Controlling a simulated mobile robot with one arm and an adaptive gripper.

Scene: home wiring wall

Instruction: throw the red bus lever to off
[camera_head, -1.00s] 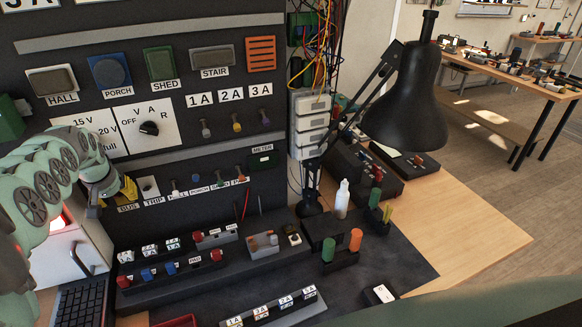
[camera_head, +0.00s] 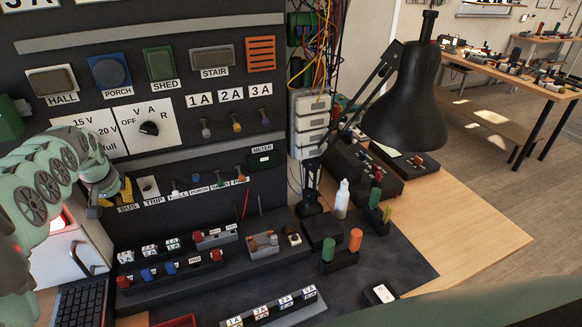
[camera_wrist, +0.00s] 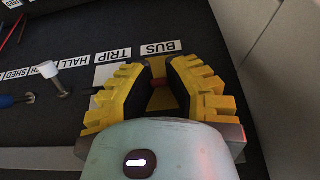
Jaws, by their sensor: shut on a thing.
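The red bus lever (camera_wrist: 163,83) shows only as a small red piece between the dark pads of my gripper (camera_wrist: 160,68), in front of a yellow plate (camera_wrist: 159,98). My gripper is shut on the lever, and its yellow fingers hide most of it. The BUS label (camera_wrist: 161,48) is just past the fingertips. In the head view my gripper (camera_head: 122,191) is at the lower left of the dark panel, by the BUS label (camera_head: 128,208). The lever cannot be made out there, so its exact angle is unclear.
The TRIP label (camera_wrist: 111,55) and its white plate (camera_head: 149,187) are close beside the gripper. A row of small toggles (camera_head: 196,179) continues to the right. A black lamp (camera_head: 405,95) stands at the right.

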